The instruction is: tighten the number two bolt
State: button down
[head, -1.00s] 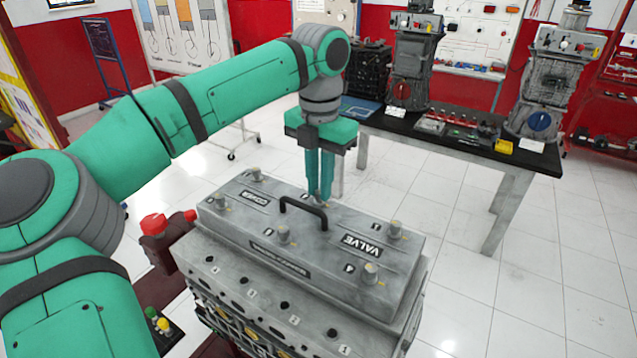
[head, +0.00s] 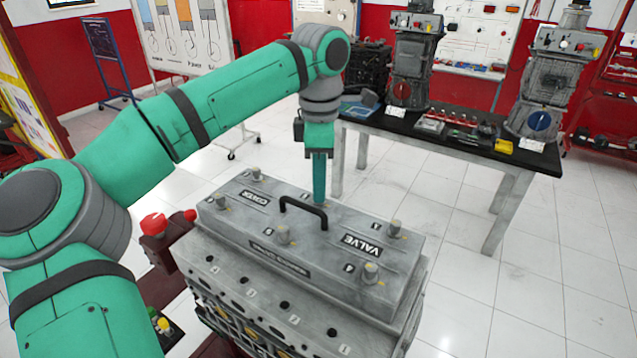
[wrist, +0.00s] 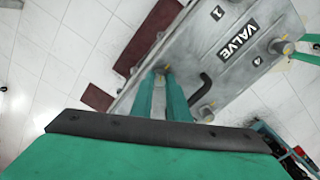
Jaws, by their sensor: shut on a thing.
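A grey valve cover (head: 335,255) with a black handle (head: 304,207) sits on the engine block, with several bolts around its top. My gripper (head: 319,198) points straight down at the middle of the cover's far edge, behind the handle. Its fingers are shut on the bolt there, the number two bolt by its position; its own label is not readable. The head view hides that bolt; in the wrist view a bit of it shows between the fingertips (wrist: 162,72). A bolt beside the mark 1 (head: 395,228) stands to the right, apart from my gripper.
Other bolts stand at the near right corner (head: 371,271), near middle (head: 283,234) and left end (head: 257,173). The handle rises close to my fingers. A red part (head: 154,224) is left of the engine. A black-topped table (head: 470,146) with trainers stands behind, across clear floor.

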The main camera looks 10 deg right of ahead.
jog(key=m, duration=0.6)
jog(key=shift+a+f, duration=0.1)
jog(key=shift+a, duration=0.05)
dwell(0.4)
jog(key=c, duration=1.7)
grip_release()
jog(key=shift+r, duration=5.45)
